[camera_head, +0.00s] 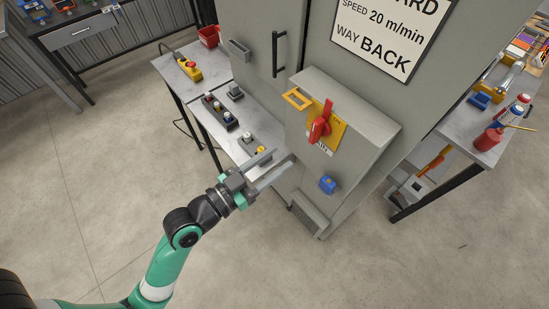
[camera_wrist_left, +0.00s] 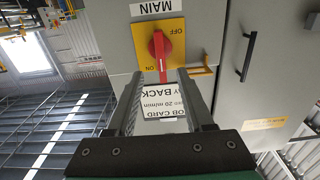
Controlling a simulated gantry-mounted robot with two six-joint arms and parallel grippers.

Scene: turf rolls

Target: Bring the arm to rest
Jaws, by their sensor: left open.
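My left gripper (camera_head: 279,159) is open and empty, in front of the grey cabinet's (camera_head: 250,40) switch box (camera_head: 370,117). Its arm reaches in from the lower left. In the left wrist view the two fingers of my left gripper (camera_wrist_left: 155,78) stand apart on either side of the red switch handle's (camera_wrist_left: 160,48) lower end, with no visible contact. The red handle (camera_head: 320,125) sits on a yellow plate (camera_head: 335,137). In the wrist view its tip lies beside the ON lettering. My right gripper is not in view.
A yellow hasp (camera_head: 297,98) and a blue padlock-like part (camera_head: 327,184) are on the box. A bench with buttons (camera_head: 245,140) stands left of the cabinet. A table with bottles (camera_head: 490,135) stands at the right. The floor in front is clear.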

